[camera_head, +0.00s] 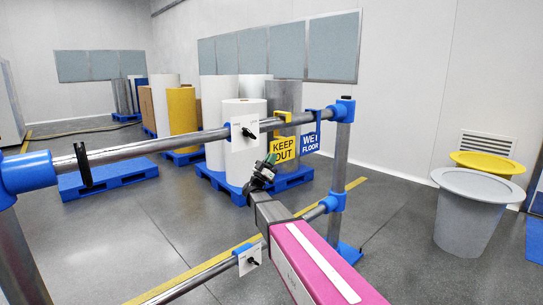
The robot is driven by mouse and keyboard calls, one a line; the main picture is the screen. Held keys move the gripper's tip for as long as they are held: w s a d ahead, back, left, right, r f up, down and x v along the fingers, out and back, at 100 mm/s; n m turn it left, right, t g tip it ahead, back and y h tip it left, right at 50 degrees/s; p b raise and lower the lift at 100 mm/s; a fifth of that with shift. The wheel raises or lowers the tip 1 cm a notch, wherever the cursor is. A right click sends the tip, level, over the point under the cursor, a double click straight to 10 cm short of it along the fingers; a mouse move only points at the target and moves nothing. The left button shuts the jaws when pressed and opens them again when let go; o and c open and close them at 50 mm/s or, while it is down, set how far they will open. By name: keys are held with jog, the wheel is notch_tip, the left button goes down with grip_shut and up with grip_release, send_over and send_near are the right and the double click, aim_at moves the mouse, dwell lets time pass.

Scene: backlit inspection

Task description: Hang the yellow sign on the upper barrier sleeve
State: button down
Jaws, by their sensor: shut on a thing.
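The yellow sign (284,148), lettered KEEP OUT, is at the upper rail (180,143), right of its middle. Its yellow hook (283,116) shows at the rail; whether the rail bears its weight I cannot tell. My gripper (269,162) is at the sign's lower left edge, shut on it; the fingertips are small and dark here. A white plate with a black knob (244,132) is on the upper rail just left of the sign. Which part is the upper sleeve is unclear; blue fittings (344,110) hold the rail ends.
A blue WET FLOOR sign (311,140) hangs close right of the yellow sign. A black clip (83,165) is on the rail at left. A lower rail (190,284) carries another white plate (249,261). Rolls on blue pallets (110,180) stand behind; bins (475,215) stand right.

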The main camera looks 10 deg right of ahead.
jog(key=shift+f, duration=0.2)
jog(key=c, duration=1.2)
grip_release()
